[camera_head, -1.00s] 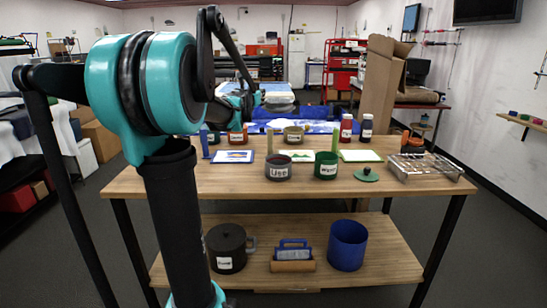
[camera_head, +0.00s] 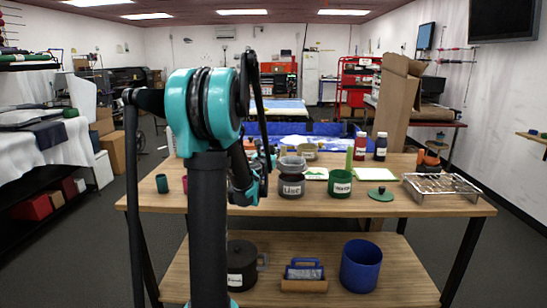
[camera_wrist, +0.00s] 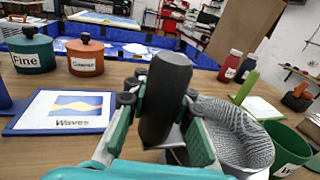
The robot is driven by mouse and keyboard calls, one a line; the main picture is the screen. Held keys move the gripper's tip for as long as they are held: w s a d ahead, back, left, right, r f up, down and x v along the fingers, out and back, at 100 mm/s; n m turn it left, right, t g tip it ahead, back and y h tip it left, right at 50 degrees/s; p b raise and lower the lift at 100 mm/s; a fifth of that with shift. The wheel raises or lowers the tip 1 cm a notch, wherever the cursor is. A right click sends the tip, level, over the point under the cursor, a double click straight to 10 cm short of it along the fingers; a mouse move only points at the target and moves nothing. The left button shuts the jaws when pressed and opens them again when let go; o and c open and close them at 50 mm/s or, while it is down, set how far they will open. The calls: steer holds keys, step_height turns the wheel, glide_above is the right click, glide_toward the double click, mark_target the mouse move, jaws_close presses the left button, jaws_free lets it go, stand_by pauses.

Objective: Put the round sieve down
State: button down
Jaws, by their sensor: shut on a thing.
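The round sieve (camera_wrist: 237,132), a grey mesh bowl, shows right of my gripper in the wrist view. My gripper (camera_wrist: 155,118) is shut on its dark, thick handle (camera_wrist: 161,90), which stands up between the fingers. In the head view the sieve (camera_head: 292,164) is at or just above the grey labelled pot (camera_head: 291,187); I cannot tell whether they touch. My gripper (camera_head: 250,190) is left of that pot, partly hidden by my arm.
A green labelled pot (camera_head: 340,184) stands close on the right, with a green lid (camera_head: 381,194) and a wire rack (camera_head: 440,187) beyond. The wrist view shows a blue-framed "Waves" print (camera_wrist: 25,125), a green "Fine" pot (camera_wrist: 30,50) and an orange pot (camera_wrist: 86,57).

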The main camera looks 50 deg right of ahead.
steer(key=shift+f, duration=0.95)
steer(key=shift+f, duration=0.6)
steer(key=c, duration=1.3)
jaws_free()
steer(key=shift+r, duration=0.1)
